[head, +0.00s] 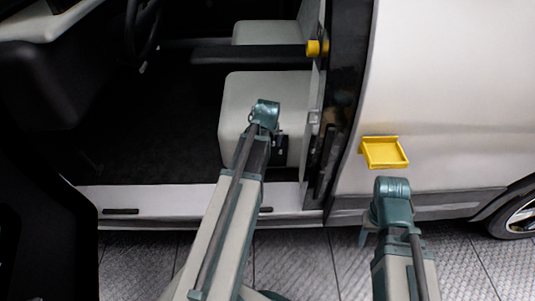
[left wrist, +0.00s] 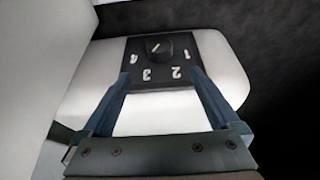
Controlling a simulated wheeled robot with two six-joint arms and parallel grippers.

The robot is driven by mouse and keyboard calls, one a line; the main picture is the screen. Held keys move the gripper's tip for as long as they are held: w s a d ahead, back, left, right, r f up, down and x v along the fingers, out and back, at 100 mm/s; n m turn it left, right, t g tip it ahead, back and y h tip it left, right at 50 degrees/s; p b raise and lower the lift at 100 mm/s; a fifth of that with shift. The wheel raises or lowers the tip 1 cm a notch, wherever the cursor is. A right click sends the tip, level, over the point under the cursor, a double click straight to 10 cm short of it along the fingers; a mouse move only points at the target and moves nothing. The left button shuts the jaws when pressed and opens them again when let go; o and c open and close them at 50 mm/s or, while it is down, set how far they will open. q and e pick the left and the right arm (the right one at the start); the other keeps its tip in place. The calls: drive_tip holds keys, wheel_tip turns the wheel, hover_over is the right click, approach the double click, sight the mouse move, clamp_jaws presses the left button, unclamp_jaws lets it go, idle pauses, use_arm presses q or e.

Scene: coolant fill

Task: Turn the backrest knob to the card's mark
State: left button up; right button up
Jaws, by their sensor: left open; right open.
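In the left wrist view a black round knob (left wrist: 158,48) sits on a black plate (left wrist: 160,84) with white numerals 1, 2, 3 and 4 around it. The plate is on the side of a pale grey seat (left wrist: 215,60). A light pointer line on the knob slants toward the upper right, away from the numerals. My left gripper (left wrist: 160,77) is open and empty, its fingertips apart on the near side of the knob, not around it. My right gripper (head: 366,236) is open and mostly hidden by its own arm in the head view. I see no card.
In the head view the seat (head: 240,95) stands inside the open vehicle doorway. A yellow tray (head: 385,153) is on the white body panel, and a yellow piece (head: 317,48) is by the door pillar. The dark cabin floor (head: 150,130) left of the seat is clear.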

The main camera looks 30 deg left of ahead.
use_arm(q)
drive_tip(key=b+x, duration=1.2)
drive_tip(key=x, duration=0.1)
drive_tip(key=shift+f+b, duration=0.3)
drive_tip(key=shift+f, duration=0.15)
drive_tip(key=shift+a, duration=0.1)
drive_tip(key=c, duration=1.4)
